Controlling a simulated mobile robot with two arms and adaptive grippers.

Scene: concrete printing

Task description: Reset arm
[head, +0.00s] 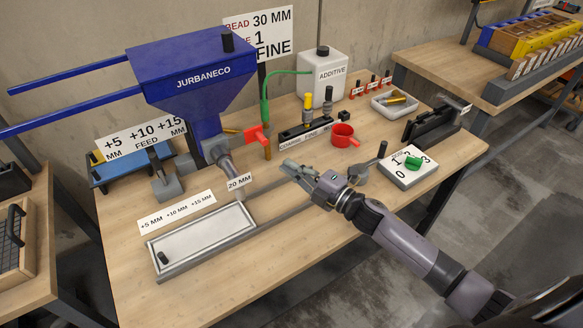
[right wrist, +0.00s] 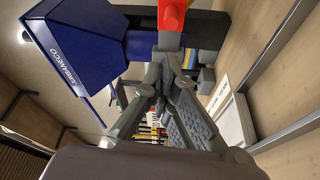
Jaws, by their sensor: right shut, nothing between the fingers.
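My right arm comes in from the lower right in the head view. Its gripper (head: 292,167) is shut and empty, above the wooden table (head: 330,235) near its middle. It is just left of a grey crank handle and in front of the black nozzle rack (head: 304,135). In the right wrist view the gripper's fingers (right wrist: 168,62) come together with nothing between them. The blue hopper (head: 190,75) stands to the left, and it also shows in the wrist view (right wrist: 80,40). My left gripper is not in view.
A white tray slab (head: 205,240) lies at front left. A red cup (head: 343,135), a white additive jug (head: 322,75) and a red valve lever (head: 257,136) stand behind the gripper. A dial box with a green knob (head: 413,162) is at right. The front table area is clear.

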